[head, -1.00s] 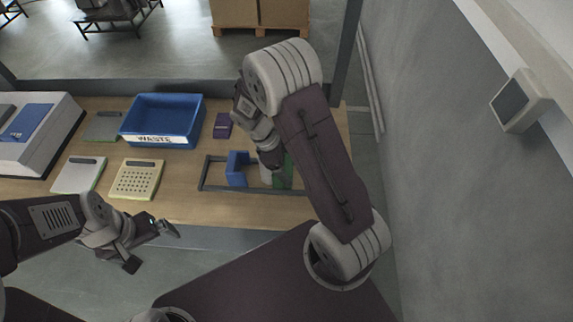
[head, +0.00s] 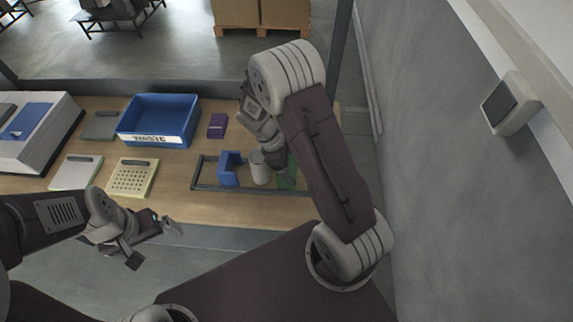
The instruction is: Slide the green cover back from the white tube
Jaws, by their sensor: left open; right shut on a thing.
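The white tube (head: 260,170) sits in a dark rectangular frame (head: 203,174) on the bench, between a blue block (head: 228,170) and the green cover (head: 288,176). Much of the tube shows. The green cover is just right of the tube and is partly hidden behind my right arm; I cannot tell if they still overlap. My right gripper (head: 279,167) is shut on the green cover, its fingertips partly hidden by its own wrist. My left gripper (head: 153,243) is open and empty in front of the bench's near edge.
A blue waste bin (head: 158,139), a small purple box (head: 217,125), a perforated tray (head: 132,177) and a pale flat box (head: 76,172) are on the bench. A white machine (head: 38,140) stands at far left. A grey wall (head: 450,170) closes the right side.

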